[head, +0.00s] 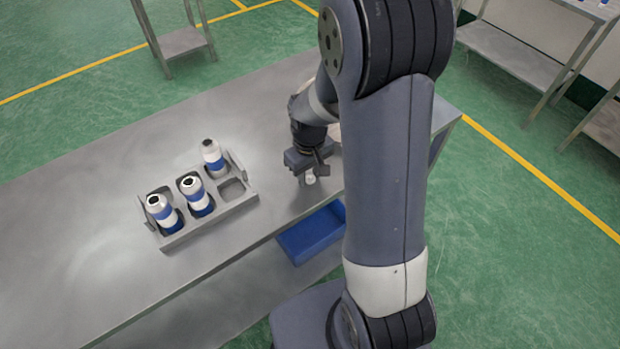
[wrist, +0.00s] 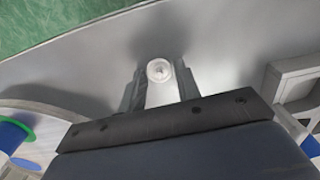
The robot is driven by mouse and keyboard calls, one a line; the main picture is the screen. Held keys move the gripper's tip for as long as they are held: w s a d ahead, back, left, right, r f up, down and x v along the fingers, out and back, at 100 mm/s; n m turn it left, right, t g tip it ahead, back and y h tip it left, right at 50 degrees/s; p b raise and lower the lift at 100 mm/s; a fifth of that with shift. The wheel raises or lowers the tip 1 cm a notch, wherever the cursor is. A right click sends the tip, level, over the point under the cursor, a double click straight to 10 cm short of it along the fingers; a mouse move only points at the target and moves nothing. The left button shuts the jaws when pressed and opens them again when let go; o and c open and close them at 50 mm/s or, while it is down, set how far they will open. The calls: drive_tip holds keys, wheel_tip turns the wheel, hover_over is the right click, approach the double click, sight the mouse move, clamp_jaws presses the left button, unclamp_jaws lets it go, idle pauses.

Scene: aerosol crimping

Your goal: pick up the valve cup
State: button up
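The valve cup (wrist: 159,70) is a small, round, whitish piece with a dark spot at its centre. In the wrist view it shows between the ends of the two fingers. My gripper (wrist: 158,85) points down with its fingers apart, one on each side of the cup. I see no clear grip on it. In the head view my gripper (head: 309,177) is low over the table near its front edge, and the pale cup (head: 311,180) shows at the fingertips. Whether the fingers touch it is too small to tell.
A grey tray (head: 244,203) on the metal table (head: 75,240) holds several blue-and-white cans, with an empty pocket at its right. A blue bin (head: 312,234) sits below the table's front edge. In the wrist view a round thing with a green rim (wrist: 18,124) is at left.

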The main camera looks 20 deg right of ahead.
drive_tip(key=c, duration=0.6)
drive_tip(key=shift+r, duration=0.1)
